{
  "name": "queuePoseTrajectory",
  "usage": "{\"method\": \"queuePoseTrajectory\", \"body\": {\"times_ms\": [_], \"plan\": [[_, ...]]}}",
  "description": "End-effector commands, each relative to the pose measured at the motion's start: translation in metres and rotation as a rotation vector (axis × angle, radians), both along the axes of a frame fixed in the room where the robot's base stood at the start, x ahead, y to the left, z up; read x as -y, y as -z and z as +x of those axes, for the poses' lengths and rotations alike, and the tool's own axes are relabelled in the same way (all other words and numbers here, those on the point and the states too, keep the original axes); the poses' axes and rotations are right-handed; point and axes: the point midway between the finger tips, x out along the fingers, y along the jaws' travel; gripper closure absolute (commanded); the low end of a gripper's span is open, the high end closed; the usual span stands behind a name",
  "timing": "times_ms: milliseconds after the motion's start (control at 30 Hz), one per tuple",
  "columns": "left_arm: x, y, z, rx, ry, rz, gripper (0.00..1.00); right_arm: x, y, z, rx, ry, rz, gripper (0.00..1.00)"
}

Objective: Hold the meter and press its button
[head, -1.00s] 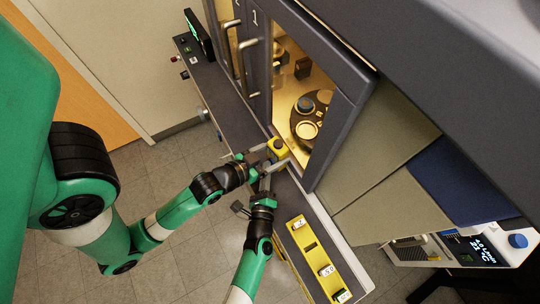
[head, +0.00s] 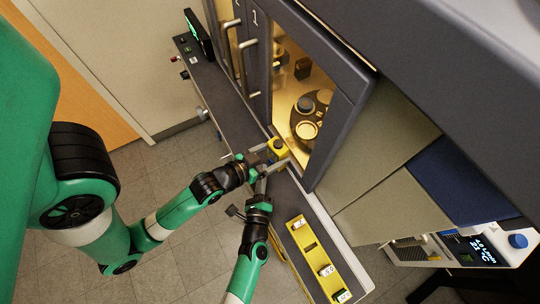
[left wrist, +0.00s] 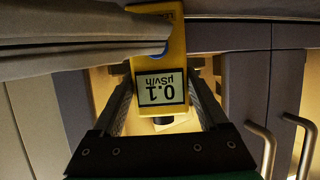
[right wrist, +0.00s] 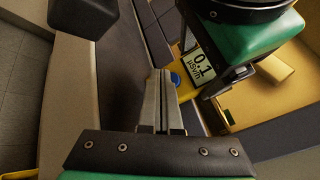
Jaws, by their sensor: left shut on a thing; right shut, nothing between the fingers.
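The yellow meter (head: 279,146) is held up by my left gripper (head: 272,158) near the glowing cabinet opening. In the left wrist view, the meter (left wrist: 160,38) sits between the left gripper's fingers (left wrist: 160,95), its display reading 0.1 µSv/h upside down. Its blue button (right wrist: 175,79) shows in the right wrist view, and partly in the left wrist view behind the other gripper's fingers. My right gripper (right wrist: 157,78) is shut and empty, its tips right beside the button. I cannot tell whether they touch it.
A yellow tray (head: 311,259) with several small labelled pieces lies on the dark bench right of my right arm. The cabinet (head: 318,60) has a lit interior with a round stage (head: 312,118). A white instrument with a blue knob (head: 518,241) stands far right.

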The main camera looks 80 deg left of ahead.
Motion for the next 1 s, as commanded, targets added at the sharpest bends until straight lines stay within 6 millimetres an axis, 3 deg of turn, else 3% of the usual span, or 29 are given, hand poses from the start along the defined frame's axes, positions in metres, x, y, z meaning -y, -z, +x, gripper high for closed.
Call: {"method": "queuePoseTrajectory", "body": {"times_ms": [600,1000], "plan": [[0.0,0.005,-0.001,-0.012,-0.001,-0.005,1.0,0.021,0.001,-0.044,0.0,-0.001,0.0,1.0],[0.001,0.005,-0.001,-0.012,-0.001,-0.005,1.0,0.022,0.0,-0.045,0.0,-0.001,0.001,1.0]]}}
